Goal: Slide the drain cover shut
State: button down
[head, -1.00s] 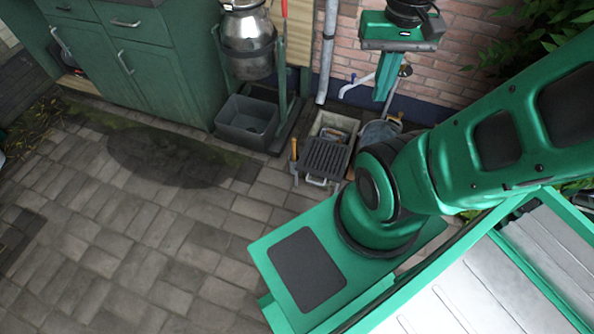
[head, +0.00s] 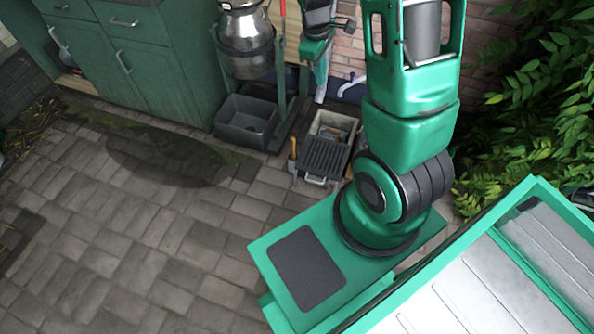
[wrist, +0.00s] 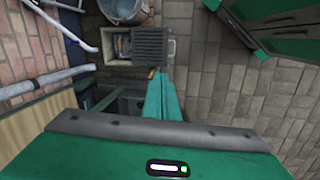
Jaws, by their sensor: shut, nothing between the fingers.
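The drain cover (head: 326,157) is a dark ribbed grate with a pale handle (head: 316,181) on its near edge. It lies at the near side of the pale-rimmed drain (head: 345,119), whose far part is uncovered and shows things inside. The wrist view shows the cover (wrist: 151,43), its handle (wrist: 171,47) and the drain's open part (wrist: 121,46). My gripper (head: 320,98) is raised behind and left of the drain in the head view. Its green fingers (wrist: 161,77) are together and empty, apart from the cover in the wrist picture.
A grey tub (head: 246,121) stands left of the drain, under a metal churn (head: 246,42) on a green stand. An orange-handled tool (head: 293,149) stands beside the cover. A metal bucket (wrist: 124,8) is near the drain. Open paving (head: 150,225) lies in front.

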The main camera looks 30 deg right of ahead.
jog(key=w+a+f+n, duration=0.25)
jog(key=f+n, duration=0.25)
jog(key=f, duration=0.7)
jog(key=w+a+f+n+t, duration=0.1)
jog(key=w+f+n, duration=0.25)
jog(key=f, duration=0.75)
jog(key=w+a+f+n, duration=0.2)
jog(key=f+n, duration=0.3)
jog(key=f, duration=0.7)
jog(key=s+a+f+n, duration=0.1)
jog(key=s+f+n, duration=0.15)
jog(key=f, duration=0.55)
jog(key=s+a+f+n, duration=0.2)
jog(key=f+n, duration=0.2)
jog(key=f, duration=0.4)
jog(key=w+d+f, duration=0.3)
jog(key=d+f, duration=0.2)
jog(key=f, duration=0.4)
jog(key=shift+w+d+f+t, duration=0.15)
jog(key=shift+w+d+t, duration=0.05)
jog(key=shift+w+t, duration=0.15)
jog(key=shift+d, duration=0.1)
jog(key=shift+w, duration=0.1)
